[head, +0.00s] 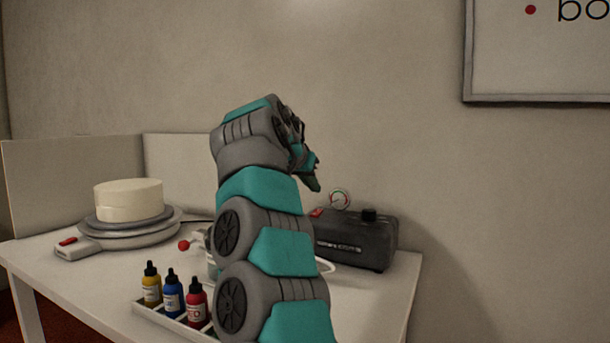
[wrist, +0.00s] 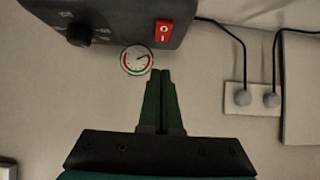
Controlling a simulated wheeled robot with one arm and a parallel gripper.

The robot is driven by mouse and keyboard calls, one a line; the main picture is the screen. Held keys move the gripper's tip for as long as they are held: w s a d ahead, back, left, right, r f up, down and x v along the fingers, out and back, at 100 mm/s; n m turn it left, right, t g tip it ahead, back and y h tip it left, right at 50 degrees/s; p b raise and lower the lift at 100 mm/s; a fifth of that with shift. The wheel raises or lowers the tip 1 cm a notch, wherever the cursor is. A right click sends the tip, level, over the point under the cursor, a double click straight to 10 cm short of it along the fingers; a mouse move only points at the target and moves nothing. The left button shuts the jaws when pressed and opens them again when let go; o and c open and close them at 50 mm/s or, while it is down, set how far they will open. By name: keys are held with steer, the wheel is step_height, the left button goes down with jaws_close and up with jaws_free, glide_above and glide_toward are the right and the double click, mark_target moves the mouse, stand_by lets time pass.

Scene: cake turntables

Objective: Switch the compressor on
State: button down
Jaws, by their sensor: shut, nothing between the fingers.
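The compressor (head: 357,240) is a dark grey box at the right end of the table, partly hidden behind my arm in the head view. In the wrist view the compressor (wrist: 110,15) fills the top left. Its red rocker switch (wrist: 164,34) is marked O and I, and a round pressure gauge (wrist: 136,60) sits beside it. My gripper (wrist: 165,73) is shut and empty, its fingertips close to the gauge and below the switch in the picture. I cannot tell whether they touch anything. In the head view my gripper (head: 313,183) is partly hidden by my arm.
A white cake (head: 128,200) stands on a turntable (head: 150,234) at the left. Several dropper bottles (head: 173,293) stand in a white tray at the front. A wall outlet (wrist: 252,98) with two plugged cords shows in the wrist view. White panels (head: 70,180) stand behind the cake.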

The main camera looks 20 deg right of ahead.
mark_target(317, 213)
steer(key=shift+w+d+f+b, duration=0.15)
steer(key=shift+f+b, duration=0.15)
steer(key=shift+f, duration=0.45)
steer(key=shift+w+d+f+b, duration=0.2)
steer(key=shift+f+b, duration=0.1)
steer(key=shift+f, duration=0.45)
steer(key=shift+w+d+f+b, duration=0.15)
steer(key=shift+f+b, duration=0.15)
steer(key=shift+f, duration=0.45)
steer(key=shift+d, duration=0.3)
